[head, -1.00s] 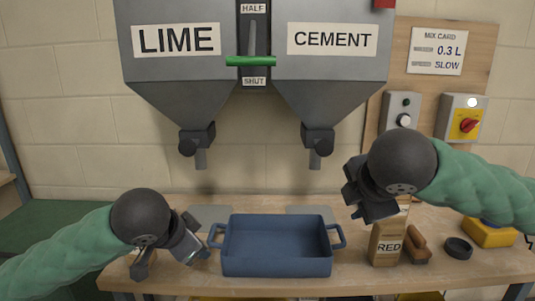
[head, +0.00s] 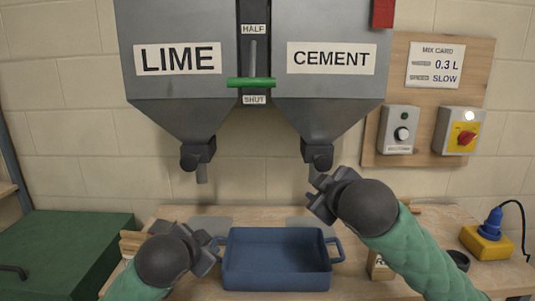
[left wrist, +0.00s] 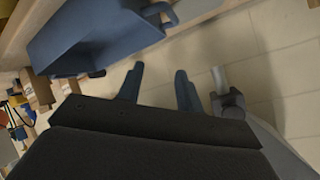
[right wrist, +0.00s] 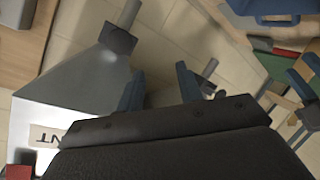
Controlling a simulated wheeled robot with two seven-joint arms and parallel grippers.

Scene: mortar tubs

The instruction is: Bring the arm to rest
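My left gripper (head: 211,246) is low at the left end of the blue tub (head: 277,259), close to its left handle; I cannot tell if they touch. In the left wrist view its two fingers (left wrist: 158,80) stand apart with nothing between them, and the tub (left wrist: 95,35) is off to the upper left. My right gripper (head: 317,191) is raised above the tub's right side, just below the cement spout (head: 317,157). In the right wrist view its fingers (right wrist: 157,82) are apart and empty.
Lime (head: 180,85) and cement (head: 330,88) hoppers hang above the bench, with a green lever (head: 251,82) between them. A bag (head: 379,265) is partly hidden behind my right arm. A green box (head: 60,250) stands at left.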

